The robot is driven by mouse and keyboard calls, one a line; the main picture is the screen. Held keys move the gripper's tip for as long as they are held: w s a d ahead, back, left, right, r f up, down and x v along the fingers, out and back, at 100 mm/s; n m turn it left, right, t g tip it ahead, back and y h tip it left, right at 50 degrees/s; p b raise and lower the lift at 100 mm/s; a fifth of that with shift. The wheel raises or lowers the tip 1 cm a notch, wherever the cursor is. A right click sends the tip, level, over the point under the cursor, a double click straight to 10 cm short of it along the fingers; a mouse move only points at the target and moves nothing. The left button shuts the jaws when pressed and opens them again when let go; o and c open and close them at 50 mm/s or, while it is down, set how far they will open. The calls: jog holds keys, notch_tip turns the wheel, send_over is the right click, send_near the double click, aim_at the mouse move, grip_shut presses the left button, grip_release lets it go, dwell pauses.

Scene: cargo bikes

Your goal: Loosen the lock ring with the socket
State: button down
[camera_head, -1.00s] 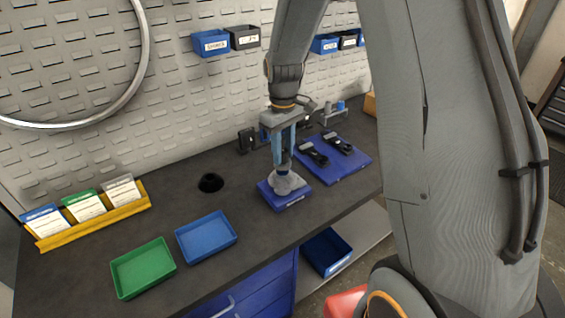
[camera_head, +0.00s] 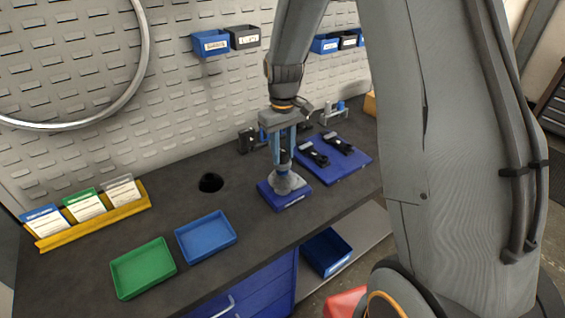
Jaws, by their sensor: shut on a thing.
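My gripper (camera_head: 284,152) points straight down over the bench, its blue fingers shut on a small dark piece, which I take to be the socket (camera_head: 284,157). Right below it is a grey, cone-like part (camera_head: 289,184) on a blue block (camera_head: 286,201). The socket is at the top of this grey part; whether it is fully seated I cannot tell. The lock ring cannot be made out, as the fingers and socket cover the top of the grey part.
A blue mat (camera_head: 350,163) with black tools lies to the right behind the gripper. A blue tray (camera_head: 206,237), a green tray (camera_head: 143,268) and a black round holder (camera_head: 211,183) are to the left. A pegboard wall (camera_head: 190,110) stands behind.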

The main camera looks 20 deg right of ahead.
jog(key=shift+f+b, duration=0.4)
jog(key=shift+f, duration=0.45)
dwell(0.4)
jog(key=c, duration=1.9)
grip_release()
grip_shut()
jog(key=n+p, duration=0.1)
jog(key=n, duration=0.2)
jog(key=shift+n, duration=0.3)
jog(key=shift+f+n, duration=0.1)
jog(key=shift+n, duration=1.3)
